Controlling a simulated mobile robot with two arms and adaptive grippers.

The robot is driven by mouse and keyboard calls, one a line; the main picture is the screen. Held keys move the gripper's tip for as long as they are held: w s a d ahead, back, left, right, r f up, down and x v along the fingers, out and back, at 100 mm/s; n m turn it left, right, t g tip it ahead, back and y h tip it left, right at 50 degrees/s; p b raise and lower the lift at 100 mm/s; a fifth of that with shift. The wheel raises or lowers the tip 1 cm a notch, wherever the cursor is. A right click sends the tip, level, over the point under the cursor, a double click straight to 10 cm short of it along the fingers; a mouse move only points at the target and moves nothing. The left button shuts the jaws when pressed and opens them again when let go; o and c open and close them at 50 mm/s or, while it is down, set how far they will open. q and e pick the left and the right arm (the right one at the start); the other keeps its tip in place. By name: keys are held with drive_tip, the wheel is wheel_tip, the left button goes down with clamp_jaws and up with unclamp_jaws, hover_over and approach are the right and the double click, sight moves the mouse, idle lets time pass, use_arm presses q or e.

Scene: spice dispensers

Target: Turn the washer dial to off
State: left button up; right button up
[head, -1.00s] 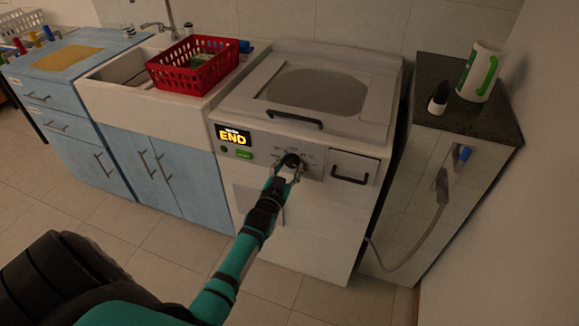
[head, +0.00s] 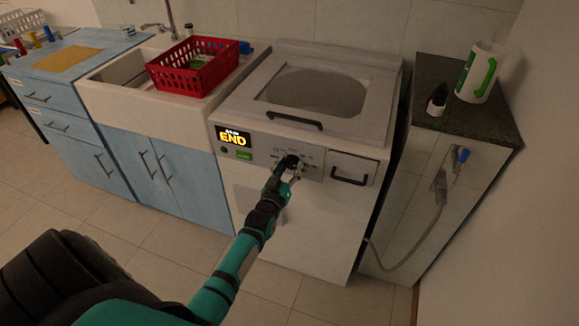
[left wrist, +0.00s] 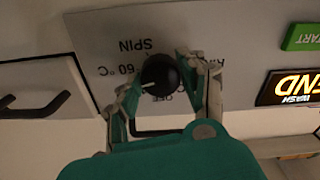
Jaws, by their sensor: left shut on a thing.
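The washer (head: 300,215) stands in the middle of the head view. Its black round dial (head: 291,161) sits on the grey front panel and also shows in the left wrist view (left wrist: 160,74). My left gripper (head: 288,173) is at the dial, with one finger on each side, and is shut on it. In the left wrist view the labels appear upside down: SPIN, 60 °C and a partly covered OFF. The dial's white mark points to the lower left in that view, between the 60 °C and OFF labels. My right gripper is not in view.
The lit END display (head: 233,137) and green START button (head: 244,155) are left of the dial. A drawer handle (head: 349,176) is to its right and a lid handle (head: 294,120) above.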

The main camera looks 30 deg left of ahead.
use_arm(q)
drive_tip(key=n, duration=0.3)
drive_tip(key=shift+n, duration=0.4)
drive_tip(key=n, duration=0.3)
drive_tip(key=shift+n, duration=0.3)
drive_tip(key=n+b, duration=0.1)
drive_tip(key=n, duration=0.4)
drive_tip(key=shift+n+b, duration=0.3)
drive_tip(key=shift+n, duration=1.3)
drive_tip(key=o, duration=1.2)
drive_tip(key=shift+r, duration=0.1)
drive_tip(key=shift+c, duration=0.2)
